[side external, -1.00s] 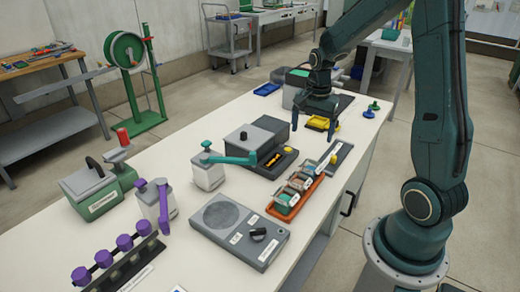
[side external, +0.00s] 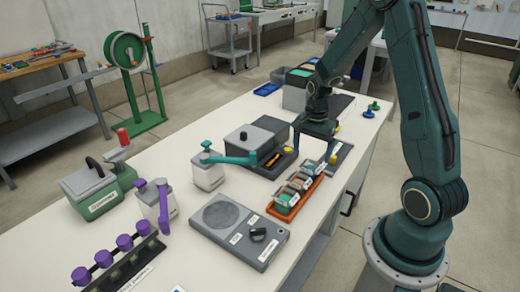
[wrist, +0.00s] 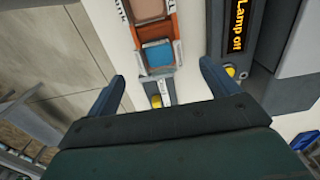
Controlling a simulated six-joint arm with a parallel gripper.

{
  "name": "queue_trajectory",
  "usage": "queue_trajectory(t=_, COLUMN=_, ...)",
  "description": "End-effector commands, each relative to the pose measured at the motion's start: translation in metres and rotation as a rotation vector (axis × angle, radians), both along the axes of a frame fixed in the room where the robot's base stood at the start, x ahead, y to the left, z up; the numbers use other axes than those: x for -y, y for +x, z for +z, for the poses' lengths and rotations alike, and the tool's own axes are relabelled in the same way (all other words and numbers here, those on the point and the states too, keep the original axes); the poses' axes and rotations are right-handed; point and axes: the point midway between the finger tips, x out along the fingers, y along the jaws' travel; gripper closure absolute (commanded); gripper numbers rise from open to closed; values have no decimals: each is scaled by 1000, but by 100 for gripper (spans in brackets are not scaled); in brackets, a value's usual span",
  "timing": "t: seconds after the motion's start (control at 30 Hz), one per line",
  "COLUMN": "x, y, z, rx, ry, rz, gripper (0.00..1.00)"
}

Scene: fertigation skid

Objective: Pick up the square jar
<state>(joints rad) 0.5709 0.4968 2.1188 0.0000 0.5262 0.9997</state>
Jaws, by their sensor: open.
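My gripper (side external: 314,150) is open and empty above the far part of the white bench. In the wrist view its two fingers (wrist: 163,74) stand apart, with a square container with blue contents (wrist: 157,57) beyond the gap. That container sits in an orange tray (wrist: 171,22) beside one with brownish contents (wrist: 150,9). The side view shows the orange tray (side external: 273,212) nearer the camera than my gripper, holding several small square labelled containers (side external: 287,199). I cannot tell which one the task means.
A dark box with a display (side external: 264,132) stands left of my gripper; its display reads "Lamp off" (wrist: 236,27). A flat grey unit (side external: 237,231) lies in front. Bare bench shows at front right.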

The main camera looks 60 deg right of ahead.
Motion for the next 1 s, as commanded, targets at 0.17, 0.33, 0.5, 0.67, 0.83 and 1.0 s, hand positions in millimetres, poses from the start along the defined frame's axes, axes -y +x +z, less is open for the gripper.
queue_trajectory(t=0.17, x=0, y=-1, z=-19, rx=-3, ry=2, rz=0, gripper=13)
queue_trajectory(t=0.33, x=0, y=0, z=-26, rx=-1, ry=0, rz=0, gripper=13)
queue_trajectory(t=0.5, x=0, y=0, z=-26, rx=0, ry=0, rz=0, gripper=13)
queue_trajectory(t=0.67, x=1, y=-1, z=-32, rx=-1, ry=1, rz=0, gripper=13)
queue_trajectory(t=0.83, x=2, y=-2, z=-48, rx=-2, ry=1, rz=0, gripper=13)
queue_trajectory(t=1.0, x=3, y=-3, z=-66, rx=-3, ry=2, rz=0, gripper=13)
